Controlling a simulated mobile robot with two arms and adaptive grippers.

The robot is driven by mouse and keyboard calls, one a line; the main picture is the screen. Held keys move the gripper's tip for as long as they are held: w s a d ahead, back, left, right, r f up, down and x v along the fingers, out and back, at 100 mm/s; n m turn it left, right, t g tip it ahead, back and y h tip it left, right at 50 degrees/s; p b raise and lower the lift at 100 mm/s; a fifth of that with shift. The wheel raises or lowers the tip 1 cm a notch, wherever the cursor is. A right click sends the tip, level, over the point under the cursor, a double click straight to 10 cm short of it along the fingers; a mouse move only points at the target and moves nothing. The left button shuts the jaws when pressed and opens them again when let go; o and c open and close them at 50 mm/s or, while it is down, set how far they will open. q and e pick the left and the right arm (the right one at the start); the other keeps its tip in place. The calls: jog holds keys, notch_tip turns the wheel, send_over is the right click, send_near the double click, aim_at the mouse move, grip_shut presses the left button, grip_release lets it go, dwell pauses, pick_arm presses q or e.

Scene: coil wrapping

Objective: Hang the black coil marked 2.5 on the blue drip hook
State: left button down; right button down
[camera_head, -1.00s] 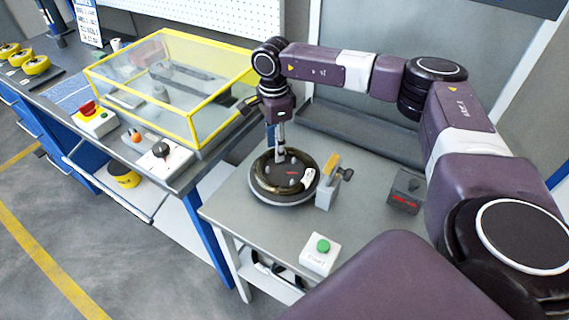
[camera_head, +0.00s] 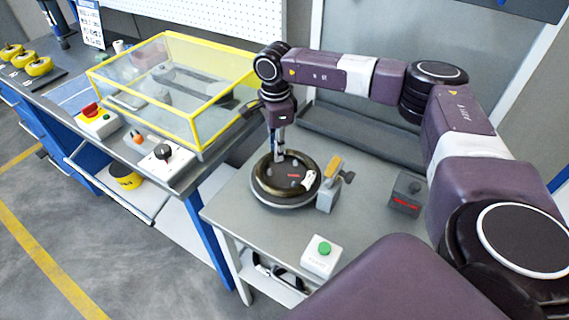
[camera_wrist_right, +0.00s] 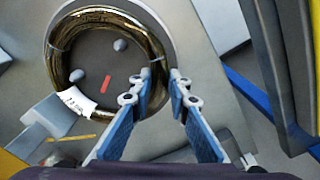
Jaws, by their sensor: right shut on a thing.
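A dark coil (camera_head: 268,188) with a brassy sheen and a white label lies flat on a round grey turntable with pegs, on the near grey table. In the right wrist view, the coil (camera_wrist_right: 55,62) fills the upper left, and its label writing is too small to read. My right gripper (camera_head: 279,156) reaches straight down at the coil's far left side. In the right wrist view, its blue-padded fingers (camera_wrist_right: 160,80) stand on either side of the coil's rim, shut on it. My left gripper is not in view. I see no blue drip hook.
A clamp block with a wooden-coloured handle (camera_head: 333,165) stands close beside the coil on the right. A green button box (camera_head: 322,254) and a small dark box (camera_head: 406,190) stand on the same table. A yellow-framed clear guard (camera_head: 195,125) stands on the bench to the left.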

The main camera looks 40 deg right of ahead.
jog(key=shift+r, duration=0.15)
jog(key=shift+w+r, duration=0.1)
jog(key=shift+r, duration=0.45)
notch_tip(320, 180, up, 19)
jog(key=b, duration=0.3)
jog(key=shift+f, duration=0.15)
